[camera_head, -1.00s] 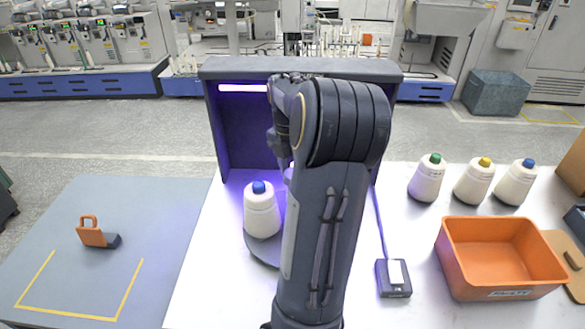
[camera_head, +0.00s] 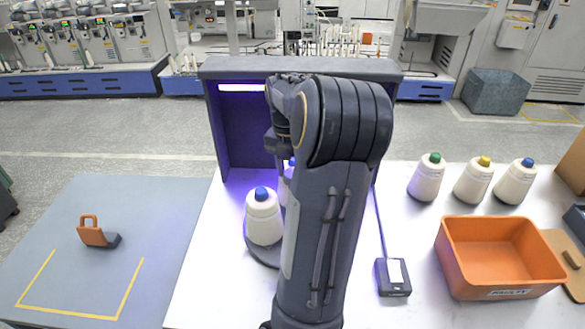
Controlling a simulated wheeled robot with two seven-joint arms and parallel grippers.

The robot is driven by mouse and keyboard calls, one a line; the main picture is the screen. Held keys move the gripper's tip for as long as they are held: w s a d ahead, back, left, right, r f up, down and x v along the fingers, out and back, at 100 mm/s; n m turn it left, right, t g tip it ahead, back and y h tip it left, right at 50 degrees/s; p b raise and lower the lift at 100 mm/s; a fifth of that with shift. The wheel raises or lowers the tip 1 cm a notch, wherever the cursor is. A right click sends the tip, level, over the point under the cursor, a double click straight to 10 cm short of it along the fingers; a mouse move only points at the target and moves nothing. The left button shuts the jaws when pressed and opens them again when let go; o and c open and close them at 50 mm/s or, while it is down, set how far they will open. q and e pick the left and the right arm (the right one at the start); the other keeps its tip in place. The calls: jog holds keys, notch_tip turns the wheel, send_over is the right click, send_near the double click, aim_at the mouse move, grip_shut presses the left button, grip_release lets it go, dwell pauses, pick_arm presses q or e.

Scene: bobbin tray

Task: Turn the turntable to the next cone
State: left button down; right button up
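The dark turntable (camera_head: 258,252) stands on the white table in front of the dark booth, mostly hidden behind my arm. A white cone with a blue tip (camera_head: 263,219) stands upright on its left front part. Part of a second cone with a blue tip (camera_head: 289,182) shows just behind it, at the edge of my arm. One of my arms rises through the middle of the view and reaches toward the booth. Its gripper fingers are hidden behind the arm, so I cannot see what they touch. My other gripper is not in view.
The booth (camera_head: 214,130) has a lit purple lamp. Cones with green (camera_head: 427,178), yellow (camera_head: 474,181) and blue (camera_head: 516,182) tips stand at the right, behind an orange bin (camera_head: 500,260). A small dark box (camera_head: 393,278) has a cable. An orange-handled tool (camera_head: 97,234) lies on the left grey surface.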

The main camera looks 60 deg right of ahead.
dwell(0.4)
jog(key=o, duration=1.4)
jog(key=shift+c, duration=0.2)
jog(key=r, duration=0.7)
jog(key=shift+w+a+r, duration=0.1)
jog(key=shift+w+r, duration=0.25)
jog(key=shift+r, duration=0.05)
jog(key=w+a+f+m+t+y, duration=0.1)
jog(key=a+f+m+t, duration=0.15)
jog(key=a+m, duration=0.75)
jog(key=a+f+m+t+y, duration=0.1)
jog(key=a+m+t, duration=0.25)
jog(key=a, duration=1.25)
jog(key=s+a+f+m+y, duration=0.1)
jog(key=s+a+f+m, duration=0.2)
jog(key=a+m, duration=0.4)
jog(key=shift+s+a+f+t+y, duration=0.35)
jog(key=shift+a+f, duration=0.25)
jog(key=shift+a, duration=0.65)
